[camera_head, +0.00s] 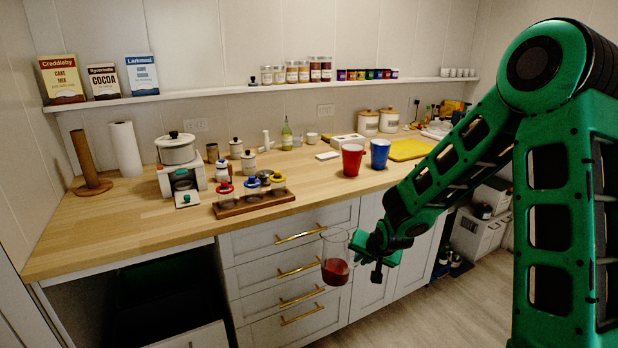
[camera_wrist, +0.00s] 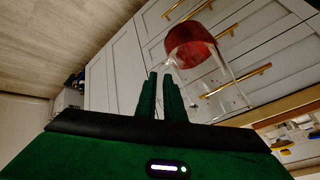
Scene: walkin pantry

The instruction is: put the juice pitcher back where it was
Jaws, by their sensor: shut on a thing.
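The juice pitcher (camera_head: 335,270) is a clear vessel with red juice in its lower part. It hangs roughly upright in front of the drawers, lower than the counter edge. My gripper (camera_head: 358,243) is shut on it from the right side. In the wrist view the pitcher (camera_wrist: 192,47) lies just beyond the two close-set fingers of my gripper (camera_wrist: 162,88), with the red juice toward the upper left. The exact contact between fingers and pitcher is hard to see.
The wooden counter (camera_head: 140,220) holds a red cup (camera_head: 352,160), a blue cup (camera_head: 380,153) and a wooden rack (camera_head: 255,203) near its front edge. Several drawers with brass handles (camera_head: 298,268) are behind the pitcher. The counter's left front is clear. A yellow board (camera_head: 408,150) lies farther right.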

